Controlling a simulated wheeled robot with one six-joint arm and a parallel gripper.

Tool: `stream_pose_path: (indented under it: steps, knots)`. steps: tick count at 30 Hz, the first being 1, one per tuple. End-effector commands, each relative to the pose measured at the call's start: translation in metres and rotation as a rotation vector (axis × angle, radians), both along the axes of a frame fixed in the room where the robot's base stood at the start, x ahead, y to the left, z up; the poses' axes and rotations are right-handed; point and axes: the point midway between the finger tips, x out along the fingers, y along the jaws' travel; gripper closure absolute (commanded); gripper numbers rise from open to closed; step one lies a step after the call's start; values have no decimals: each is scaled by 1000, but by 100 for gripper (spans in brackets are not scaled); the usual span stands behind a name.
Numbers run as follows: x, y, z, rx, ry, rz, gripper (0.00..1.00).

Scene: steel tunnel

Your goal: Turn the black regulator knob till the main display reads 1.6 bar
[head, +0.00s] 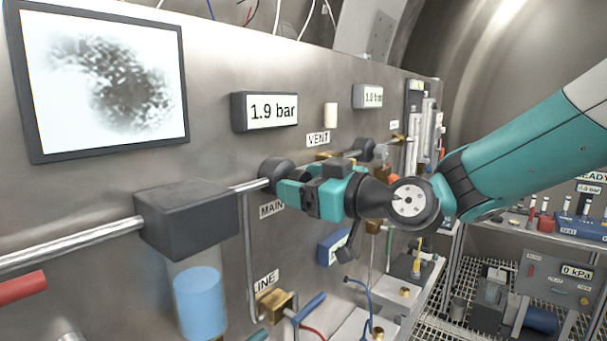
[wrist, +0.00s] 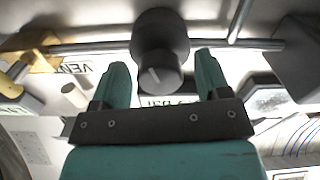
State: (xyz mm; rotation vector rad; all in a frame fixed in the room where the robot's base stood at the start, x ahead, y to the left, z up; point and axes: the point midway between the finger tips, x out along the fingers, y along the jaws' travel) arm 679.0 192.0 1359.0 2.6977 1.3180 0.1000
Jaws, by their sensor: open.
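The black regulator knob (head: 274,170) sits on the pipe on the steel wall panel, above the label starting with MAIN (head: 271,210). In the wrist view the knob (wrist: 158,48) lies between my fingertips, with a pale mark line on its front face. My gripper (head: 285,190) has teal fingers and is open at the knob; its fingers (wrist: 160,66) stand on either side, with a gap showing on both sides. In the head view the fingers hide part of the knob. The main display (head: 265,111) reads 1.9 bar.
A second, smaller display (head: 368,96) is too small to read surely. A dark box (head: 187,220) sits on the pipe to the left, above a blue cylinder (head: 199,302). A VENT label (head: 318,139) and brass fittings are to the right of the knob. A blue-handled valve (head: 275,303) is below.

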Motion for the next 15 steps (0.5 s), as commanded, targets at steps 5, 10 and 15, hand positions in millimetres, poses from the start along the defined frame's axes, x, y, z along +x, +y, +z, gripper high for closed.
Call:
stream_pose_path:
  steps: [5, 10, 15]
  knots:
    - [1, 0, 0, 1, -1, -1, 31]
    - [1, 0, 0, 0, 0, -1, 54]
    - [0, 0, 0, 0, 0, -1, 80]
